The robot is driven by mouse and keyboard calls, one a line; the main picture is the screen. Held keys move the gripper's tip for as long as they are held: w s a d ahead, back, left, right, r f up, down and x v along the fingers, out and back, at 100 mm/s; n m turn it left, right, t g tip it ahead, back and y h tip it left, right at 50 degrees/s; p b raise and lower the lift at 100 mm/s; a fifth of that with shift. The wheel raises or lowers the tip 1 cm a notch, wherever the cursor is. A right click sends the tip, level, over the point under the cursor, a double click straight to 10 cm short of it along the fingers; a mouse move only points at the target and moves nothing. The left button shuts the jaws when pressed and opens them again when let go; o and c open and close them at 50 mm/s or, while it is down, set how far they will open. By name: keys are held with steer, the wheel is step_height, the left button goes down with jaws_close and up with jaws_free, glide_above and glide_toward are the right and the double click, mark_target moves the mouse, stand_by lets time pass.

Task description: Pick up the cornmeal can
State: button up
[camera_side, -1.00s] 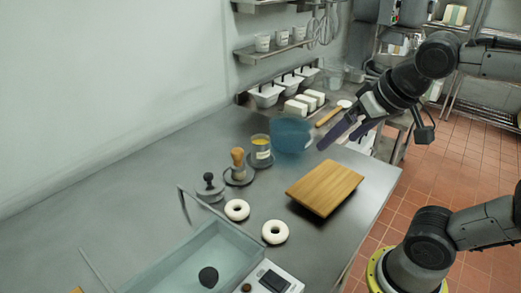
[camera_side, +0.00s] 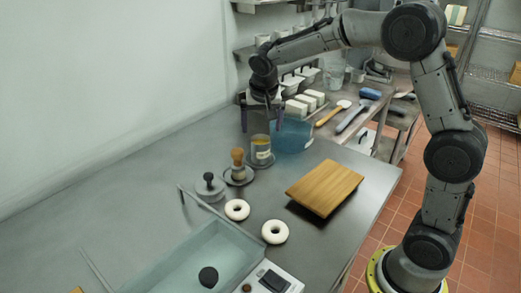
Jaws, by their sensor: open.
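The jaws are open. I cannot tell whether the fingers are beside the can or still above and behind it.
A blue translucent tub (camera_side: 292,137) stands close at the can's right. A wooden-handled tool (camera_side: 238,166) stands on a coaster at its front left.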

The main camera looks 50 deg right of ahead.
mark_target(260, 147)
steer(key=x, duration=1.2)
steer(key=shift+d, duration=0.1)
steer(key=shift+r, duration=0.1)
jaws_close()
